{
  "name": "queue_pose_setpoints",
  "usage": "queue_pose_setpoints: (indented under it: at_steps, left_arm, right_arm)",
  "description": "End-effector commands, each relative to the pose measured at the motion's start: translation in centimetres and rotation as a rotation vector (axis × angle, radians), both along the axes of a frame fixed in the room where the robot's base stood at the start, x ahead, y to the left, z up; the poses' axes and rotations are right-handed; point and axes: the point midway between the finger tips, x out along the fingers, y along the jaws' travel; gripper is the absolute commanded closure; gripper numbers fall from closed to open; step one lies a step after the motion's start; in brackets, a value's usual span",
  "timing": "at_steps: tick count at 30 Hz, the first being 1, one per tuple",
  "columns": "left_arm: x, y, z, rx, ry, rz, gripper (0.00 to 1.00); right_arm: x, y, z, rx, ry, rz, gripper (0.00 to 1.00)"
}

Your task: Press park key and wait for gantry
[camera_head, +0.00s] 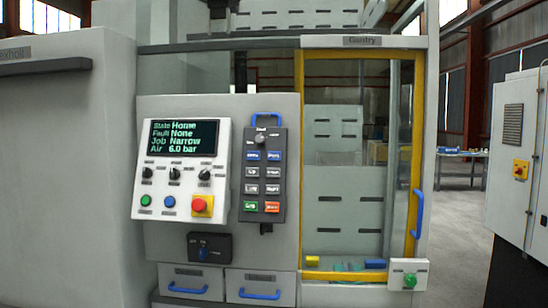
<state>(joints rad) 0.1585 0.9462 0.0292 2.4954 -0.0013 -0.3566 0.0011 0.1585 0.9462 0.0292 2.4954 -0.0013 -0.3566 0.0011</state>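The gantry loader's control panel (181,168) faces me at the middle left. Its screen (183,137) reads State Home, Fault None, Job Narrow, Air 6.0 bar. Beside it on the right hangs a dark pendant (264,178) with a knob at its top and rows of blue, grey, green and orange keys. The key labels are too small to read, so I cannot tell which is the park key. Neither of my grippers is in view.
Below the panel are a black switch box (209,248) and two drawers with blue handles. A green button box (408,274) sits at the door's lower right. A grey cabinet (515,150) stands at the far right, with open floor (462,240) between.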

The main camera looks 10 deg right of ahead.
Motion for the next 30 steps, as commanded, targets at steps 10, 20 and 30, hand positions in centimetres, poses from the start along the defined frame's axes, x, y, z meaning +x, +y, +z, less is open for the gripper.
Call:
queue_pose_setpoints:
  at_steps: [10, 20, 30]
  left_arm:
    - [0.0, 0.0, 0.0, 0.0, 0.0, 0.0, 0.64]
    - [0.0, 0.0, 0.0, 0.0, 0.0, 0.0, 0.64]
    - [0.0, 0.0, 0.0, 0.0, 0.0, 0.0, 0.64]
  right_arm:
    - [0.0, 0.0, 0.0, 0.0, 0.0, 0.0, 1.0]
    - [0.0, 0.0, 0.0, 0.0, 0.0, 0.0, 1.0]
    - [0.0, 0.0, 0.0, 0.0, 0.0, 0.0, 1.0]
